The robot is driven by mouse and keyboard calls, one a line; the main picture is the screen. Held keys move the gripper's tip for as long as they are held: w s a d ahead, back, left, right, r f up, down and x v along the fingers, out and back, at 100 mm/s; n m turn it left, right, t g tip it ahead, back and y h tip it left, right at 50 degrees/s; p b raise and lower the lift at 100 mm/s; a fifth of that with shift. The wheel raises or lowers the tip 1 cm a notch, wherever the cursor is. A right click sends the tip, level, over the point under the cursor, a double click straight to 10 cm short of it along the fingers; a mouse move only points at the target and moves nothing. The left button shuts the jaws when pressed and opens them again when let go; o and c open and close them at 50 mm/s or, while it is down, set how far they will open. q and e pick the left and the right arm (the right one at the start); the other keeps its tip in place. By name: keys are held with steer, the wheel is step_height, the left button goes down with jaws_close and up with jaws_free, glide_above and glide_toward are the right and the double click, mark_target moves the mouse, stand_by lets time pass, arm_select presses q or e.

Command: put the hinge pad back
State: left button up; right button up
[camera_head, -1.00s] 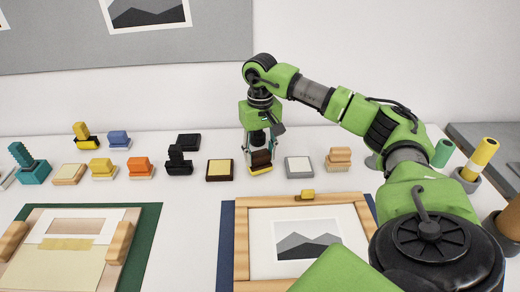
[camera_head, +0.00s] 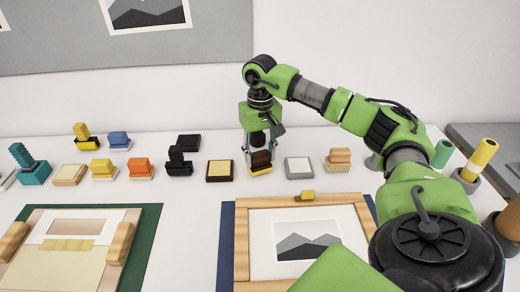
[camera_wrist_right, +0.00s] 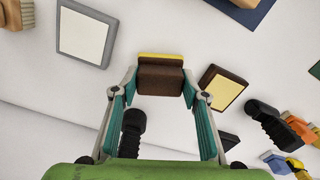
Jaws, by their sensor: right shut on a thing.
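A dark brown block with a yellow base (camera_head: 261,162), apparently the hinge pad, sits between the fingers of my right gripper (camera_head: 261,150). In the right wrist view the right gripper (camera_wrist_right: 160,90) is shut on this block (camera_wrist_right: 160,78), a finger at each side, with the yellow edge at the far side. I cannot tell whether its base touches the table. A dark brown tray with a cream top (camera_head: 219,171) lies just left of it, and also shows in the right wrist view (camera_wrist_right: 223,89). My left gripper is not in view.
A grey tray with a white top (camera_head: 299,167) and a wooden brush (camera_head: 338,159) stand to the right. A black handled piece (camera_head: 179,161) and several coloured blocks stand left. A wooden frame (camera_head: 241,245) with a yellow tab (camera_head: 307,196) lies in front.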

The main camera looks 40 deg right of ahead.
steer(key=shift+f+b, duration=0.3)
steer(key=shift+f, duration=0.25)
stand_by(0.4)
steer(key=o, duration=1.5)
steer(key=shift+r, duration=0.1)
steer(key=shift+r+p, duration=3.1)
steer(key=shift+r, duration=0.8)
